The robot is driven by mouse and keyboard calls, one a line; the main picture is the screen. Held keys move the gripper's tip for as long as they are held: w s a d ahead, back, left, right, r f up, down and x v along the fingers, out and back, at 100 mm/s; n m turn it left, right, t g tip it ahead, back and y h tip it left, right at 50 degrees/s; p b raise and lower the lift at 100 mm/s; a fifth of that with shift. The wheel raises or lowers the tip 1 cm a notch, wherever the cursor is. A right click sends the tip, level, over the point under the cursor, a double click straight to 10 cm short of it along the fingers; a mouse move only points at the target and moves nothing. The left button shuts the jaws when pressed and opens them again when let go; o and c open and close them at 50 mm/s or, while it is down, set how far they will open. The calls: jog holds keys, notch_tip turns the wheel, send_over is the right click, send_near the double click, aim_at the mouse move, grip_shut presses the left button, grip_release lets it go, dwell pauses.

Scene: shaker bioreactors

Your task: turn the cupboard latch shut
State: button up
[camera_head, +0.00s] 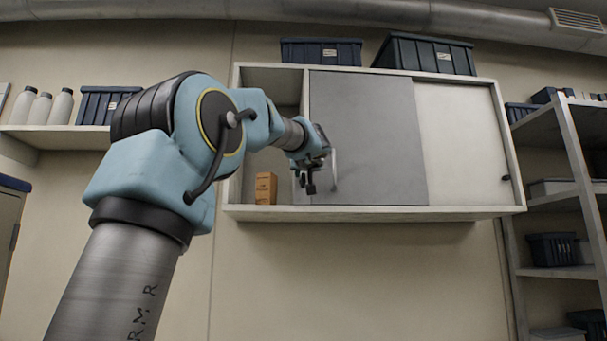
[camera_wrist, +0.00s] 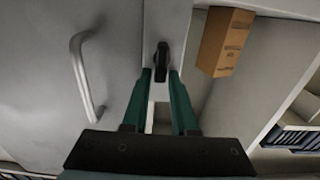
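The wall cupboard (camera_head: 400,213) has a grey door (camera_head: 372,130) with a pale bar handle (camera_head: 334,170), which also shows in the wrist view (camera_wrist: 84,80). The black latch (camera_wrist: 162,62) is on the pale upright strip beside the grey door. My gripper (camera_head: 308,188) is in front of this strip and hides the latch in the head view. In the wrist view its two green fingers (camera_wrist: 161,76) are apart, with the latch at and just beyond their tips. I cannot tell whether they touch it.
An orange-brown box (camera_head: 266,188) stands in the open left compartment, close to my gripper. A white panel (camera_head: 463,140) with a dark knob is at the right. Blue bins (camera_head: 425,54) sit on top. A shelf with bottles (camera_head: 62,106) is at left, a rack (camera_head: 575,150) at right.

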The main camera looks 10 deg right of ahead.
grip_shut()
jog(key=shift+f+n+b, duration=0.2)
jog(key=shift+n+b, duration=0.2)
jog(key=shift+b, duration=0.35)
jog(key=n+b, duration=0.2)
jog(key=b, duration=0.1)
jog(key=shift+a+f, duration=0.15)
jog(key=shift+a, duration=0.05)
jog(key=n+b, duration=0.2)
jog(key=n, duration=0.1)
jog(key=n+b, duration=0.2)
jog(key=n, duration=0.1)
jog(key=a+n+b, duration=0.1)
jog(key=n+b, duration=0.2)
jog(key=shift+w+a+f+n, duration=0.1)
jog(key=shift+f+n, duration=0.2)
jog(key=shift+n, duration=0.1)
jog(key=n, duration=0.1)
jog(key=n+b, duration=0.1)
jog(key=n, duration=0.3)
jog(key=shift+a+f, duration=0.15)
jog(key=shift+f, duration=0.2)
jog(key=shift+n, duration=0.3)
